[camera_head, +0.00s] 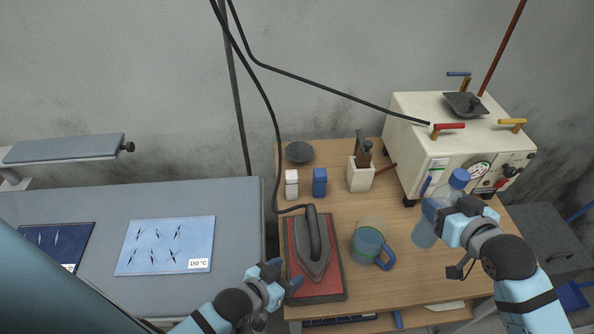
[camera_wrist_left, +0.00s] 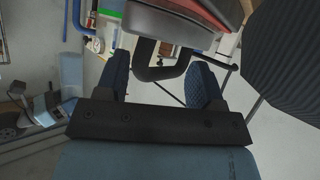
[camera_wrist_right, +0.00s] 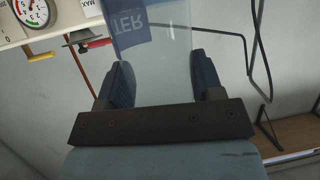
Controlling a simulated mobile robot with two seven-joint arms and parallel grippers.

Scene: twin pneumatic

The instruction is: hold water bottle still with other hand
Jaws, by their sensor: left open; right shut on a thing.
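The water bottle (camera_head: 424,234) is clear blue with a blue cap (camera_head: 459,178). It stands on the right of the wooden table, in front of the white machine. My right gripper (camera_head: 437,214) is shut on the bottle; its fingers hide part of the bottle's middle. In the right wrist view the clear bottle (camera_wrist_right: 155,60), with the letters "TER" on it, sits between the two fingers. My left gripper (camera_head: 284,281) is open and empty, at the table's front left corner beside the iron's red pad. In the left wrist view its two fingers (camera_wrist_left: 160,85) are spread apart.
An iron (camera_head: 313,246) rests on a red pad (camera_head: 318,288). A mug with a blue handle (camera_head: 371,247) stands between the iron and the bottle. The white machine (camera_head: 455,140) with a gauge is behind the bottle. A grey ironing surface (camera_head: 100,205) lies left.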

